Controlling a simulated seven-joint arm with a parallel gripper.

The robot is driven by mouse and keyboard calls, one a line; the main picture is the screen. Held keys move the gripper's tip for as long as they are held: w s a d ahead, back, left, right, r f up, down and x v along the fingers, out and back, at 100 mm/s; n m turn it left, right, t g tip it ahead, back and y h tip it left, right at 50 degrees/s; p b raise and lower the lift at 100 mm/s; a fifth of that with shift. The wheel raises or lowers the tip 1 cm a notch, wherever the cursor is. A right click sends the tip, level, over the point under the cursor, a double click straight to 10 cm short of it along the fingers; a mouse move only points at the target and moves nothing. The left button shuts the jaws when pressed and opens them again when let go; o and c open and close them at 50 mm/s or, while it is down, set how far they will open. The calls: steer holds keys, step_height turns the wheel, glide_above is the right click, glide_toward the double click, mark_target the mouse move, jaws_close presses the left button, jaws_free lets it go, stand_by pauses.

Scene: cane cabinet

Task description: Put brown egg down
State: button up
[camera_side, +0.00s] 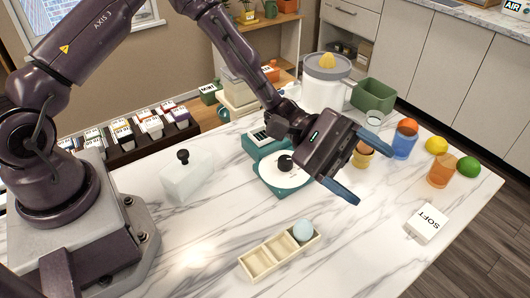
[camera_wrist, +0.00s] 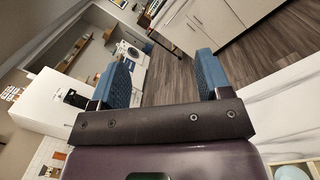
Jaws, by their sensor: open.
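My gripper (camera_side: 371,177) is open, held sideways above the marble table, its blue fingers spread. It also shows in the wrist view (camera_wrist: 160,62), with nothing between the fingers. A small orange-tan cup (camera_side: 362,160) stands beyond the fingers, partly hidden by them. A rounded brownish top (camera_side: 364,149) shows at its mouth; it may be the brown egg, but I cannot tell for sure. A pale blue egg (camera_side: 303,231) sits in the far-right compartment of a cream tray (camera_side: 255,264); the tray's other compartments look empty. A white box marked SOFT (camera_side: 427,223) stands at right.
A teal device with a round white plate (camera_side: 285,172) stands below my wrist. A juicer (camera_side: 325,92) is behind. The front tabletop is mostly clear.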

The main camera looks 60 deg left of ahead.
steer(key=s+a+m+g+y, duration=0.4)
steer(key=s+a+m+y, duration=0.4)
steer(key=s+a+y, duration=0.35)
steer(key=s+a+r+m+t+y, duration=0.1)
steer(key=s+a+r+t+y, duration=0.2)
steer(key=a+r, duration=0.3)
steer(key=s+a+r+m+t+y, duration=0.1)
steer(key=s+a+r+t+y, duration=0.2)
steer(key=a+r+t, duration=0.3)
steer(key=shift+s+a+r+y, duration=0.35)
steer(key=shift+a+y, duration=0.3)
steer(key=shift+a, duration=0.9)
